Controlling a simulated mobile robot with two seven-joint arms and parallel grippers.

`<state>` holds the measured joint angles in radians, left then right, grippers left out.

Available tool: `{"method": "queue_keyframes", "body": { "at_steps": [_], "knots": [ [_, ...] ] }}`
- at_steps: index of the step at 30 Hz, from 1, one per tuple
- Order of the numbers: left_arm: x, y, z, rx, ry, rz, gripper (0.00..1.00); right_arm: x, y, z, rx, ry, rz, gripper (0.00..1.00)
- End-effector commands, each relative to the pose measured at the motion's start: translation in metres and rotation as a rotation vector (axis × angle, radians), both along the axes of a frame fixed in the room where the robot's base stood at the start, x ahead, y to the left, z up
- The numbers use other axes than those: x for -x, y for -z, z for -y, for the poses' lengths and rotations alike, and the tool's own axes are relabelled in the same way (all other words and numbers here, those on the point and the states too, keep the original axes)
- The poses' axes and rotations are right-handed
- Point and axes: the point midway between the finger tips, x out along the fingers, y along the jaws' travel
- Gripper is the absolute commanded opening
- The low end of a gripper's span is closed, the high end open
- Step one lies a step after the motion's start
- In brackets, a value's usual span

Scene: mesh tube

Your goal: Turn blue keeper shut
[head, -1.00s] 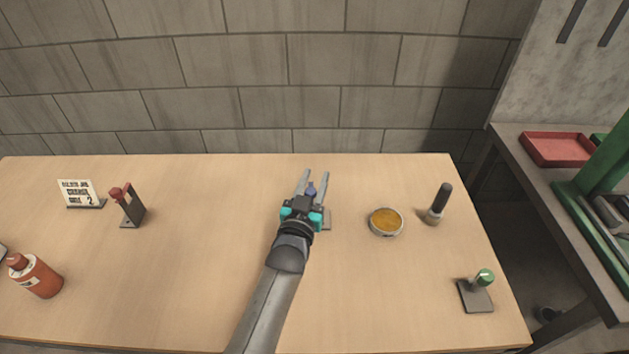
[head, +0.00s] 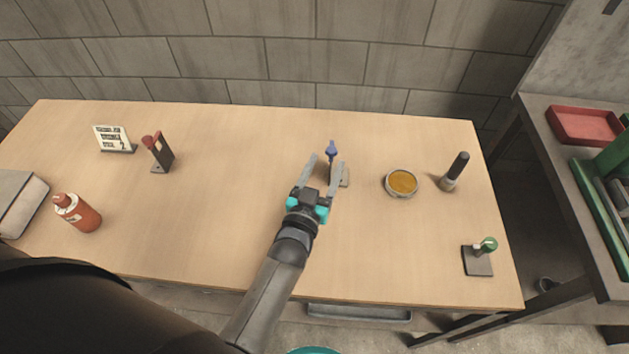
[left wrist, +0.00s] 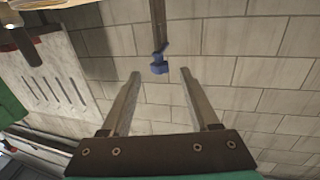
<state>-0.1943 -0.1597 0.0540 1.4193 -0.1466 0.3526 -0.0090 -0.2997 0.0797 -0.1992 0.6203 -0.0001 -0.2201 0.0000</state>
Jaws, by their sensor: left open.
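The blue keeper (head: 331,150) is a small blue knob on a stand with a grey base plate (head: 343,177), at the middle back of the table. In the left wrist view the blue keeper (left wrist: 159,62) hangs from a grey bar, just beyond the fingertips and roughly between them. My left gripper (head: 325,160) is open and empty, its fingers pointing toward the keeper from the front. It also shows in the left wrist view (left wrist: 160,75). The fingers do not appear to touch the keeper. The base plate is partly hidden behind a finger. My right gripper is not in view.
A dish of amber contents (head: 402,183) and a black-handled tool (head: 455,171) stand to the right. A green-knobbed stand (head: 479,258) is front right. A red-topped stand (head: 158,151), sign (head: 113,138) and red bottle (head: 77,212) are left. The table's left middle is clear.

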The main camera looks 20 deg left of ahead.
Motion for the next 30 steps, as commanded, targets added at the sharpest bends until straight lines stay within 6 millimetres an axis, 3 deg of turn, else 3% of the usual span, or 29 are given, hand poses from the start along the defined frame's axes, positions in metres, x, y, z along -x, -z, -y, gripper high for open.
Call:
{"method": "queue_keyframes", "body": {
  "at_steps": [6,12,30],
  "knots": [
    [0.045,-0.002,0.002,0.001,0.000,-0.002,0.61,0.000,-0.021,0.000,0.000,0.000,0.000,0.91],
    [0.066,-0.001,0.002,0.001,0.000,0.001,0.61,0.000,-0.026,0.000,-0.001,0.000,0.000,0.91],
    [0.069,0.000,0.002,0.000,0.000,0.002,0.61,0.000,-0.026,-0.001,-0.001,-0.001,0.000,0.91]
  ]
}}
